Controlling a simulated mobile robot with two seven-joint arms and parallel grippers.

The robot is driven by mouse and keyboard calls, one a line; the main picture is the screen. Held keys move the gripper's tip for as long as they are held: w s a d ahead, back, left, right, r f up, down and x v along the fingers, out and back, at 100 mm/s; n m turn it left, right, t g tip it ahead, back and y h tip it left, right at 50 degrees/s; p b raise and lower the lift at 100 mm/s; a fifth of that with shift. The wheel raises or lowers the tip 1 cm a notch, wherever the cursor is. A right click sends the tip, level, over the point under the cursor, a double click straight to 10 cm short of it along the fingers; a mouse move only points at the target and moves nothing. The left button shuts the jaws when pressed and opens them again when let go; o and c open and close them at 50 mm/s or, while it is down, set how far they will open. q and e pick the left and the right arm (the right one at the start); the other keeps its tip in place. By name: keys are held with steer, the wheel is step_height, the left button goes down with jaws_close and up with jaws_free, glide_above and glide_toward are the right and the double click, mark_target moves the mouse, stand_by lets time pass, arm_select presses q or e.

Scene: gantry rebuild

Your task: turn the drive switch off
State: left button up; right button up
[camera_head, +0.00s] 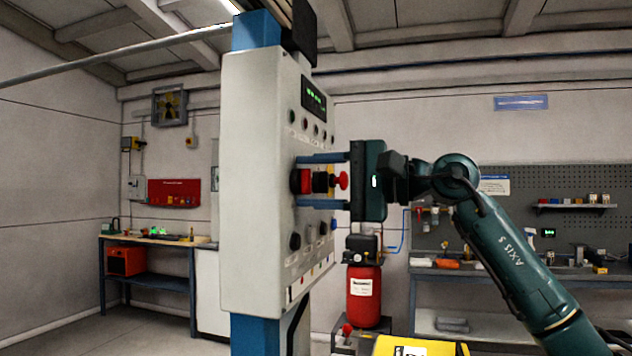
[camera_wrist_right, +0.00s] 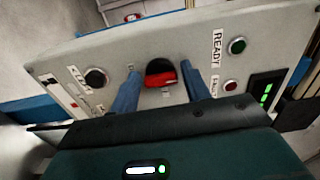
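The grey control panel (camera_head: 250,180) stands on a blue post, its control face turned to the right. A red and black switch (camera_head: 306,181) sticks out of that face; its label cannot be read. My right gripper (camera_head: 299,181) reaches the panel from the right. Its two blue fingers lie above and below the switch in the head view. In the right wrist view the fingers (camera_wrist_right: 161,68) stand either side of the red and black switch (camera_wrist_right: 162,76), with a small gap on each side. A red mushroom button (camera_head: 342,181) shows between fingers and palm. My left gripper is not in view.
The panel also has a green READY lamp (camera_wrist_right: 237,46), a red lamp (camera_wrist_right: 231,86), a black knob (camera_wrist_right: 95,78) and a lit display (camera_head: 313,97). A red tank (camera_head: 363,295) stands behind on the right. A workbench (camera_head: 150,241) is at the back left.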

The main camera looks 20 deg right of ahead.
steer(key=shift+o, duration=1)
steer(key=b+v, duration=0.3)
steer(key=v, duration=1)
